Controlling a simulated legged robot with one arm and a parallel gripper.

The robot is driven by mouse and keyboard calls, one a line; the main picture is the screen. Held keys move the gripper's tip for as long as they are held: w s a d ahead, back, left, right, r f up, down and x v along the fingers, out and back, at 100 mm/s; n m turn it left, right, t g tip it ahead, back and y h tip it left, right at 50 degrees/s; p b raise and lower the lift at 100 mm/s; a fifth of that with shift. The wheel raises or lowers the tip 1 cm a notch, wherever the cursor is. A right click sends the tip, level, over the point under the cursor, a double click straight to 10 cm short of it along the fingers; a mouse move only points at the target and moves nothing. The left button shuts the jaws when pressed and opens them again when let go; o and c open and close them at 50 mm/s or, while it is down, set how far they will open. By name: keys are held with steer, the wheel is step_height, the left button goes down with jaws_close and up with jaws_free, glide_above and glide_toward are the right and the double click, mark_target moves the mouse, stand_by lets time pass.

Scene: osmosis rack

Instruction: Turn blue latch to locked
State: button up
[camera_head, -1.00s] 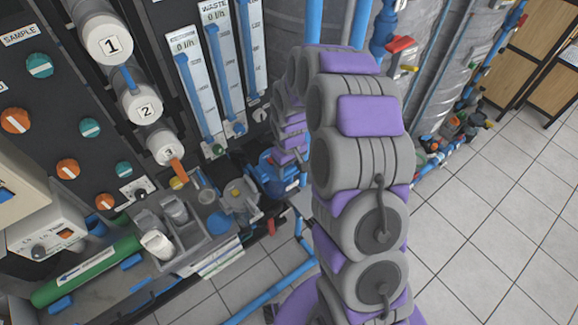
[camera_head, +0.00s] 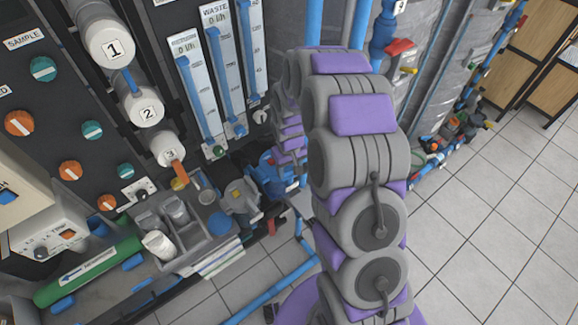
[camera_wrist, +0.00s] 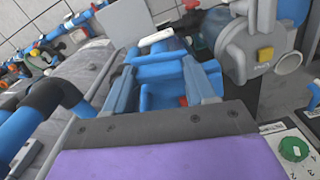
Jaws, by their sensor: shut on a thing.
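In the wrist view my gripper (camera_wrist: 165,54) reaches away from its dark screwed bracket, with a bluish finger on each side. It is shut on the blue latch (camera_wrist: 160,72), whose blue parts show between the fingers. Exact contact is hard to make out, and I cannot read the latch's angle. A small red piece shows close to the right finger. In the head view my arm reaches down to blue hardware (camera_head: 275,178) beside the rack; the fingertips and latch cannot be made out there.
A grey pump-like body (camera_wrist: 255,48) with a yellow square stands close right of my gripper. A green knob (camera_wrist: 293,149) is at lower right. Blue and black pipes (camera_wrist: 50,105) lie left. In the head view, flow meters (camera_head: 222,75) stand beside the arm; tiled floor (camera_head: 480,220) is open at right.

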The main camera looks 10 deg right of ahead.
steer(key=m+p, duration=0.2)
steer(key=m, duration=0.2)
steer(key=shift+r+m, duration=0.1)
steer(key=shift+m, duration=0.2)
steer(key=m+p, duration=0.1)
steer(key=m, duration=0.2)
steer(key=shift+m, duration=0.4)
steer(key=m+p, duration=0.2)
steer(key=m, duration=0.2)
steer(key=shift+m+p, duration=0.85)
steer(key=shift+m, duration=1.05)
steer(key=o, duration=1)
steer(key=shift+o, duration=0.2)
